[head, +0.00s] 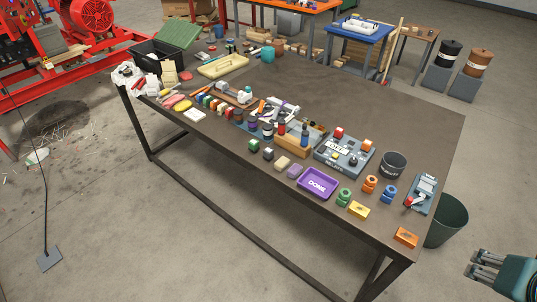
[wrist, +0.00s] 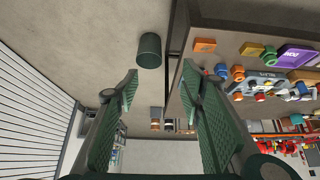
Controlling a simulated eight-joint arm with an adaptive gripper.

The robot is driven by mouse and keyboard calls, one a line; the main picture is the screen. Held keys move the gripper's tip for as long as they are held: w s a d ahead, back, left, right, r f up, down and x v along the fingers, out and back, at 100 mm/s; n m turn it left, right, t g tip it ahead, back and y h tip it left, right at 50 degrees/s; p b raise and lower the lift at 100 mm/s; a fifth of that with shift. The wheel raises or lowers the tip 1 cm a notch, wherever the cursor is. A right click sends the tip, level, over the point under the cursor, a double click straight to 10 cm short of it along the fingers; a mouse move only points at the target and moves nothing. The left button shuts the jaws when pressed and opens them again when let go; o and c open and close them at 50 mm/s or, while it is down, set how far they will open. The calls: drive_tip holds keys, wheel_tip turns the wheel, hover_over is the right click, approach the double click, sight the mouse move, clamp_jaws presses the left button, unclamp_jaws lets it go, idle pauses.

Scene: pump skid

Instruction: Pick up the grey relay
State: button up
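A small dark grey block with a pale top, which looks like the grey relay (head: 268,154), sits on the table near its front edge. It stands just right of a green block (head: 254,145) and left of a beige block (head: 283,163). I cannot make the grey one out in the wrist view. The board marked RELAYS (head: 330,161) lies to its right. My gripper (head: 475,264) is at the lower right, off the table's right end and far from the grey block. In the wrist view my gripper (wrist: 159,72) has its fingers wide apart with nothing between them.
The dark table (head: 420,135) is crowded along its front edge, with bare room at the back. A purple DONE tray (head: 317,183), a dark cup (head: 393,165) and orange blocks (head: 405,237) lie toward the right end. A bin (head: 447,221) stands on the floor beside the table.

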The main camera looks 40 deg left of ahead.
drive_tip(key=w+a+r+n+g+y+p, duration=0.1)
drive_tip(key=w+a+r+n+g+p, duration=0.2)
drive_tip(key=w+a, duration=0.75)
drive_tip(key=w+a+r+n+p, duration=0.1)
drive_tip(key=w+a+r+n, duration=0.45)
drive_tip(key=a, duration=0.75)
drive_tip(key=n+g+h+p, duration=0.1)
drive_tip(key=n+g+p, duration=0.4)
drive_tip(key=n, duration=0.4)
hover_over(269, 150)
drive_tip(key=shift+t, duration=0.5)
drive_tip(key=f, duration=2.1)
drive_tip(key=shift+w+d+f+p, duration=0.2)
drive_tip(key=shift+d+p, duration=0.15)
drive_tip(key=shift+p, duration=0.05)
drive_tip(key=shift+s+a+f, duration=0.25)
drive_tip(key=shift+a+f, duration=0.1)
